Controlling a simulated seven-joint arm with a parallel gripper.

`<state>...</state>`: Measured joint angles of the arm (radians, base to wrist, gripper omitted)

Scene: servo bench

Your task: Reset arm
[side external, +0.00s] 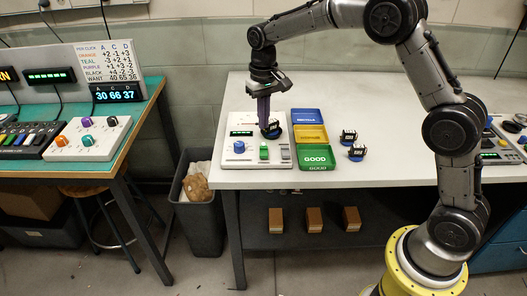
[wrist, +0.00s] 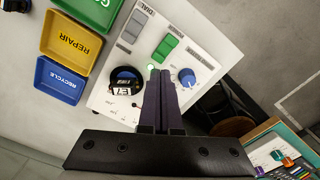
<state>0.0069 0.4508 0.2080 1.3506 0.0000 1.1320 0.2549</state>
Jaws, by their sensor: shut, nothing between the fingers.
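My gripper (side external: 264,122) is shut and empty, its fingers pointing down over the white test panel (side external: 240,158). In the wrist view my gripper (wrist: 163,76) has its fingers together, with the panel (wrist: 112,116) behind them. A dark servo (side external: 271,129) sits on the panel right beside the fingers. It also shows in the wrist view (wrist: 124,88), left of the fingers; I cannot tell whether they touch it. The panel has a blue knob (wrist: 187,77), a green switch (wrist: 165,48), a grey switch and a lit green lamp near the fingertips.
Blue (side external: 306,115), yellow (side external: 301,134) and green (side external: 316,162) trays stand right of the panel. Two dark servos (side external: 348,135) (side external: 357,152) lie right of the trays. A teal bench (side external: 105,165) stands left across a gap holding a bin (side external: 203,215). The white table's back is clear.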

